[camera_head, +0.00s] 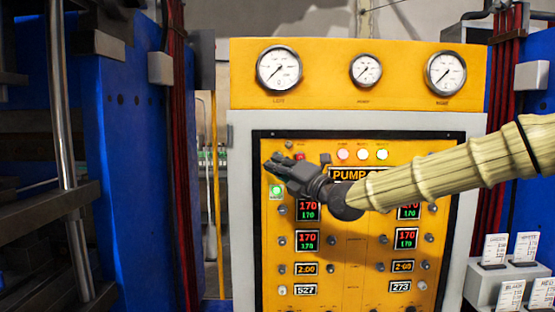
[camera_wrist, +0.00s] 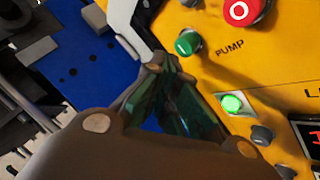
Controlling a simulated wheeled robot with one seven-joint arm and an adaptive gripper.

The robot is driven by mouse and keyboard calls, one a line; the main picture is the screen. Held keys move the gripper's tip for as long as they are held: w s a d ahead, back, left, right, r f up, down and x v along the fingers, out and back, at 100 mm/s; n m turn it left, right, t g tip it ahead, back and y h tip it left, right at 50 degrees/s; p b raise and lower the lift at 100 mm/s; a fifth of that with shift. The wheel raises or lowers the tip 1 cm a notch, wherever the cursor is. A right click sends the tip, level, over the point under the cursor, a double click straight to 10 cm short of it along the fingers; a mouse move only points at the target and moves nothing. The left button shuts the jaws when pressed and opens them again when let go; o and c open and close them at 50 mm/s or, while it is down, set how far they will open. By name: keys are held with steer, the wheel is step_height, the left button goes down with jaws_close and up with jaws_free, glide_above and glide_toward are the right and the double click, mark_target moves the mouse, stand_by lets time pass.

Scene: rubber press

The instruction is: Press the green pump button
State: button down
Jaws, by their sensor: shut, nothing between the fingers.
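The green pump button (camera_wrist: 188,42) is a round knob on the yellow panel, beside the printed word PUMP in the wrist view. In the head view I cannot make it out; my gripper covers that area. My gripper (camera_head: 270,163) is shut and empty in front of the panel's upper left part. In the wrist view its fingertips (camera_wrist: 160,66) meet just below and left of the green button in the picture. A gap seems to show between tips and button; I cannot tell its depth.
A red button (camera_wrist: 240,11) sits close to the green one. A lit green square (camera_head: 276,191) and dark knobs are below. Gauges (camera_head: 279,68) top the yellow panel (camera_head: 330,50). A blue machine frame (camera_head: 130,180) stands left. Label cards (camera_head: 495,249) stand right.

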steer(key=shift+w+b, duration=0.35)
steer(key=shift+b, duration=0.15)
steer(key=shift+w, duration=0.95)
stand_by(1.4)
steer(key=shift+s+b, duration=0.15)
steer(key=shift+b, duration=0.15)
steer(key=shift+s+b, duration=0.9)
steer(key=shift+s, duration=0.3)
steer(key=shift+f, duration=0.1)
steer(key=shift+s+b, duration=1.9)
steer(key=shift+s, duration=0.6)
